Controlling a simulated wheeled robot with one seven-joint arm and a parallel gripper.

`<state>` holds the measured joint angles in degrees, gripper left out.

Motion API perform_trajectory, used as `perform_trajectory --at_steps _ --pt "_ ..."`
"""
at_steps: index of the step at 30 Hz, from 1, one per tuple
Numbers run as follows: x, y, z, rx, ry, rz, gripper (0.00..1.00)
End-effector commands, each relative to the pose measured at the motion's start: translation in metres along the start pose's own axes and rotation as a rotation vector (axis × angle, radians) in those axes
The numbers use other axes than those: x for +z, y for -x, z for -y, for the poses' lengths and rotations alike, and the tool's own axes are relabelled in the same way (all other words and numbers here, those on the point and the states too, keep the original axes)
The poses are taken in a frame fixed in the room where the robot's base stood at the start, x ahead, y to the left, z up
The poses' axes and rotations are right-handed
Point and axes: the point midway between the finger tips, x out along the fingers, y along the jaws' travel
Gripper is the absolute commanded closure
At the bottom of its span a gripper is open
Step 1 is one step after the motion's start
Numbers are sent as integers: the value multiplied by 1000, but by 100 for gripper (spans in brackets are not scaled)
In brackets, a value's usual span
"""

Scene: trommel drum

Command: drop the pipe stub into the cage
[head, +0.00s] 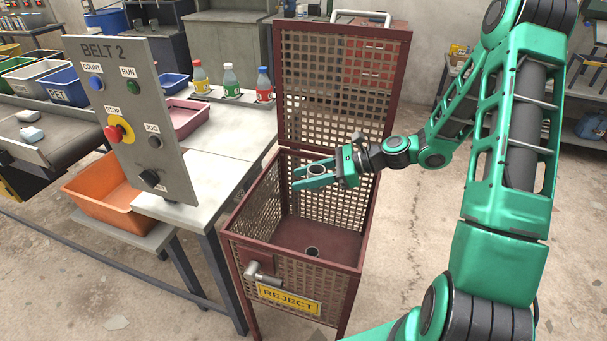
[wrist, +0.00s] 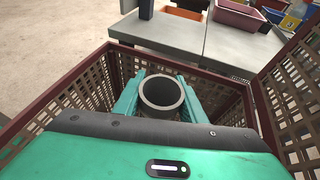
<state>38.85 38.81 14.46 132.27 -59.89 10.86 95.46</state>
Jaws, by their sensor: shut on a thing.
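The pipe stub (head: 317,170) is a short grey ring-shaped piece. My gripper (head: 298,178) is shut on it inside the upper part of the cage. The wrist view shows the pipe stub (wrist: 162,110) upright between the two green fingers, its open end up. The cage (head: 364,243) is a dark red mesh box with a REJECT label on its front, and its mesh lid (head: 333,85) stands raised at the back. In the wrist view the cage rim (wrist: 66,82) surrounds my gripper. A small dark ring lies on the cage floor; I cannot tell what it is.
A grey control panel (head: 160,120) stands left of the cage, above a metal table (head: 215,180). Several bottles (head: 231,82) and a pink tray (head: 187,117) are on the table. An orange bin (head: 105,190) sits below. Open floor (head: 415,225) lies to the right.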

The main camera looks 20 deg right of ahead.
Motion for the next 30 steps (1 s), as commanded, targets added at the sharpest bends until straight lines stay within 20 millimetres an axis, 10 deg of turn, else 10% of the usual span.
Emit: perform_trajectory --at_steps 5,6,8,20,30 --pt "0 0 0 0 0 0 85" --pt "0 0 0 0 0 0 56" --pt "0 0 0 0 0 0 42" --pt "0 7 1 -3 -1 -1 41" --pt "-1 64 2 -5 -1 -1 41"
